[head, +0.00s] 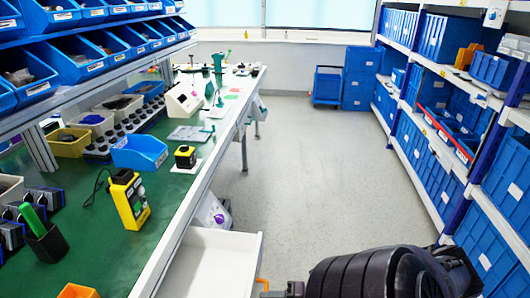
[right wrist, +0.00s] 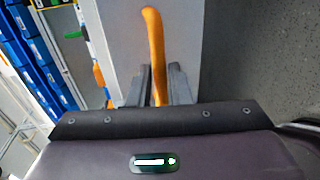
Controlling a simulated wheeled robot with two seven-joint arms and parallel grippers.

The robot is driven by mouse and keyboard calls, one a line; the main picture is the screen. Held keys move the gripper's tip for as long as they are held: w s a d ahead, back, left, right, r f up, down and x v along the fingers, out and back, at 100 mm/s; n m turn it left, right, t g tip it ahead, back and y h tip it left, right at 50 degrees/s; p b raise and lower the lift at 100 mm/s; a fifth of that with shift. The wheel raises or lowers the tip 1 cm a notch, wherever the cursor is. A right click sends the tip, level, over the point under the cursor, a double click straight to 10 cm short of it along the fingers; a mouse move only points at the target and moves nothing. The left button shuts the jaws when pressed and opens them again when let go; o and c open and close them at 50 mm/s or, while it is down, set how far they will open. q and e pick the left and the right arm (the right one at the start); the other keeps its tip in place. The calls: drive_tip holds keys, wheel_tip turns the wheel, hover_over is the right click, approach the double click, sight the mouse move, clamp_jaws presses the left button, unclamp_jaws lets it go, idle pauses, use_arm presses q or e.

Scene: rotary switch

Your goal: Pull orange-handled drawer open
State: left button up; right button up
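The drawer (head: 212,264) is white and stands out from under the green workbench, its empty inside showing from above. Its orange handle (head: 263,284) is on the front side, at the bottom edge of the head view. In the right wrist view the handle (right wrist: 155,45) runs down between the fingers of my right gripper (right wrist: 160,88), which look closed around it. The drawer's pale front panel (right wrist: 120,40) is behind the handle. My right arm comes in at the bottom right of the head view. My left gripper is not in view.
The green workbench (head: 110,225) carries a yellow-black device (head: 130,200), a blue bin (head: 140,152) and other parts. Shelves with blue crates (head: 425,170) line the right side. The grey floor (head: 300,160) between is clear.

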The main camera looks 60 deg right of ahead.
drive_tip(key=v, duration=0.6)
drive_tip(key=shift+f, duration=0.1)
idle(0.3)
drive_tip(key=s+f+m+g+h+p, duration=0.1)
drive_tip(key=s+f+m+g+h, duration=0.1)
drive_tip(key=f+m+h, duration=0.35)
drive_tip(key=s+f+m+g+h, duration=0.2)
drive_tip(key=f+m, duration=0.4)
drive_tip(key=f, duration=0.5)
drive_tip(key=s+a+f+m+g+y, duration=0.1)
drive_tip(key=s+a+f+m+g, duration=0.3)
drive_tip(key=a+f, duration=0.3)
drive_tip(key=s+a+f+m+g+p, duration=0.1)
drive_tip(key=s+a+f+m+g, duration=0.3)
drive_tip(key=a, duration=1.1)
wheel_tip(320, 180, down, 3)
drive_tip(key=shift+s+a+f+m+g+y, duration=0.1)
drive_tip(key=shift+s+a+m+g+y, duration=0.2)
drive_tip(key=shift+g, duration=0.4)
